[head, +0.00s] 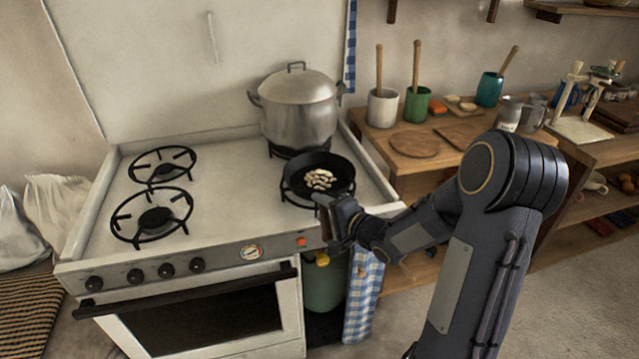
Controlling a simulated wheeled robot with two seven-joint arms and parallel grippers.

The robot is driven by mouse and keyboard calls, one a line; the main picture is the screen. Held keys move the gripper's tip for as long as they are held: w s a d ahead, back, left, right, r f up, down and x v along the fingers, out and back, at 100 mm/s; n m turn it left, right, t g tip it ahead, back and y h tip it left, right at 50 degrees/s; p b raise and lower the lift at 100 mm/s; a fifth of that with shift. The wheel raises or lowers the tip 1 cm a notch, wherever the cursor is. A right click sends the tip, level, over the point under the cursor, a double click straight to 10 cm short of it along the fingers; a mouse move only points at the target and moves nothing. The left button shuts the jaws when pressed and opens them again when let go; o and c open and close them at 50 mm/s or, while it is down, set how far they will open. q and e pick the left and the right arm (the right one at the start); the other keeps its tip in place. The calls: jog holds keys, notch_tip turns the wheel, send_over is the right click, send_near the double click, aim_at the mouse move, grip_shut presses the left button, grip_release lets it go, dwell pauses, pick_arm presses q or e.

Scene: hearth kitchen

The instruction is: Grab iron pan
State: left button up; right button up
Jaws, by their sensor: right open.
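The iron pan (343,171) is black and round. It sits on the front right burner of the white stove (220,180), with several pale pieces of food (320,179) in it. My right gripper (324,206) is open at the pan's near side, by the stove's front right edge. The gripper hides part of the pan's near rim, and I see no clear handle. I cannot tell whether the fingers touch the pan. My left gripper is not in view.
A large lidded metal pot (299,108) stands on the burner right behind the pan. Two empty burners (153,217) are on the left. A wooden counter (400,180) with cups and boards is at the right. A checkered cloth (362,300) hangs below the gripper.

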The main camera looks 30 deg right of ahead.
grip_shut()
dwell(0.3)
